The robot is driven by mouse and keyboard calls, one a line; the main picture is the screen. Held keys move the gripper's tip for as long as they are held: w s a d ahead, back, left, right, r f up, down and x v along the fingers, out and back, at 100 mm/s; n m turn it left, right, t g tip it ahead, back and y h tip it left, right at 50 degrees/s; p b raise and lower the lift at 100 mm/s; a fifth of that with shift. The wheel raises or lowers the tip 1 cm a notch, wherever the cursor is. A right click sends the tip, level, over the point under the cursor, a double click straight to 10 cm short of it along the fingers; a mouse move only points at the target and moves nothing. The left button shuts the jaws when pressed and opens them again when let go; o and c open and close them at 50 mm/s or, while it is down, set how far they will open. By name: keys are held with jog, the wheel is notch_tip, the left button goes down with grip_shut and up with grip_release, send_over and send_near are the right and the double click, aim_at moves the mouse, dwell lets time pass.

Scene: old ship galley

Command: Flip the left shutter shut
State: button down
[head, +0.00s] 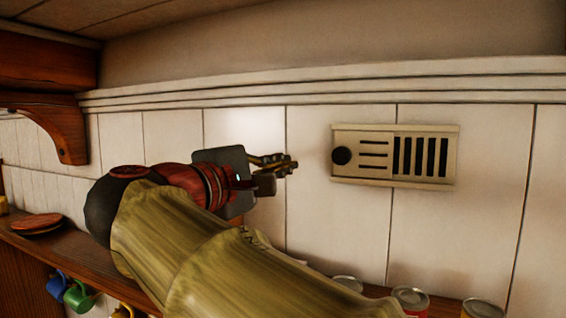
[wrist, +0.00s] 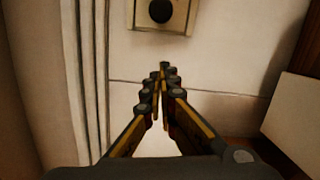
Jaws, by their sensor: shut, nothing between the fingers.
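A cream wall vent (head: 424,181) is fixed on the white panelled wall, right of centre in the head view. Its left half is a plate (head: 376,172) with short horizontal slits and a round black knob (head: 341,156) at the left end. Its right half shows several dark vertical slots. My gripper (head: 290,165) is left of the vent, apart from it, with its fingers shut and empty and pointing toward the knob side. In the wrist view the shut fingertips (wrist: 163,70) lie below the knob (wrist: 160,11); the rest of the vent is out of frame there.
A moulded ledge (head: 300,93) runs along the wall above the vent. Below is a wooden shelf (head: 60,246) with stacked plates (head: 37,222), hanging mugs (head: 78,296) and several cans (head: 410,298). A wooden bracket (head: 65,130) is at the upper left. The wall around the vent is clear.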

jog(key=w+d+p, duration=0.1)
jog(key=w+d, duration=0.1)
jog(key=d, duration=0.3)
jog(key=shift+w+d+r, duration=0.4)
jog(key=shift+s, duration=0.1)
jog(key=b, duration=0.5)
send_near(375, 161)
jog(key=x, duration=0.3)
jog(key=shift+s+d+r, duration=0.1)
jog(key=shift+d+r, duration=0.45)
jog(key=shift+d, duration=0.15)
